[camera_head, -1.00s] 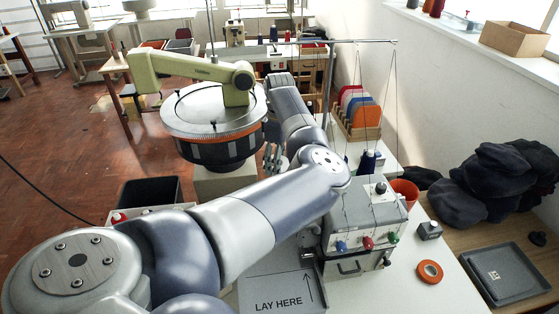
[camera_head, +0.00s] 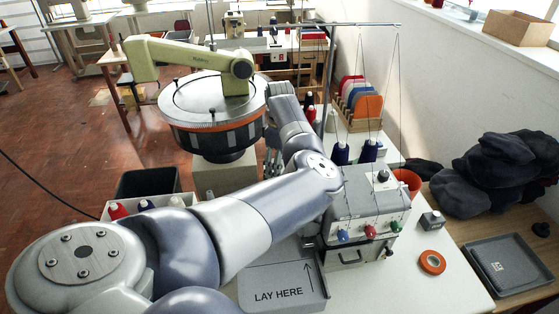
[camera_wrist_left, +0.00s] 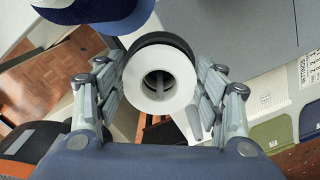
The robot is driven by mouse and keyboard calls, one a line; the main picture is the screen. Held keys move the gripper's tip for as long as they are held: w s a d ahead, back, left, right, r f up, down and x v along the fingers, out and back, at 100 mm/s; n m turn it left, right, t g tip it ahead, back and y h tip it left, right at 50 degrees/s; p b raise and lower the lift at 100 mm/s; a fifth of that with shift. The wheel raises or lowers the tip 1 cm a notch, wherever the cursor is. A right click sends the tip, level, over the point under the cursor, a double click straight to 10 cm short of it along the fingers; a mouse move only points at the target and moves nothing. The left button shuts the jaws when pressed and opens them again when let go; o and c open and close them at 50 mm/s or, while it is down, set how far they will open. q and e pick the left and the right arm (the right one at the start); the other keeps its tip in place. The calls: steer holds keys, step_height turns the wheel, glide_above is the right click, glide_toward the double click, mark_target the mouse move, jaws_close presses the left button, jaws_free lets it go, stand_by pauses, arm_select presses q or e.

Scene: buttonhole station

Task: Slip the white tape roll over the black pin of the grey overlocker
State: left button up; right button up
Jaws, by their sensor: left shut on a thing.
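The white tape roll (camera_wrist_left: 160,80) is held between the fingers of my left gripper (camera_wrist_left: 160,88) in the left wrist view, its hole facing the camera. A black ring shows just behind it. In the head view my left gripper (camera_head: 272,160) is partly hidden behind my arm, left of the grey overlocker (camera_head: 362,208) and apart from it. I cannot make out the roll there. The overlocker stands on the white table. A small dark knob (camera_head: 383,176) sits on its top and a dark piece sticks out at its lower right; I cannot tell which is the pin. My right gripper is not in view.
A round drum machine (camera_head: 212,135) stands behind my left arm. An orange tape roll (camera_head: 432,262) and a small grey block (camera_head: 432,220) lie right of the overlocker. A tray marked LAY HERE (camera_head: 280,280) is in front. Tall thread-stand wires rise above the overlocker.

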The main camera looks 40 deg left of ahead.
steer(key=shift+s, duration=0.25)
arm_select(q)
steer(key=o, duration=1)
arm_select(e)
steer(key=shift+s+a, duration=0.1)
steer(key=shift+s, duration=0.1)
arm_select(q)
step_height(320, 180, up, 12)
steer(key=shift+f, duration=0.1)
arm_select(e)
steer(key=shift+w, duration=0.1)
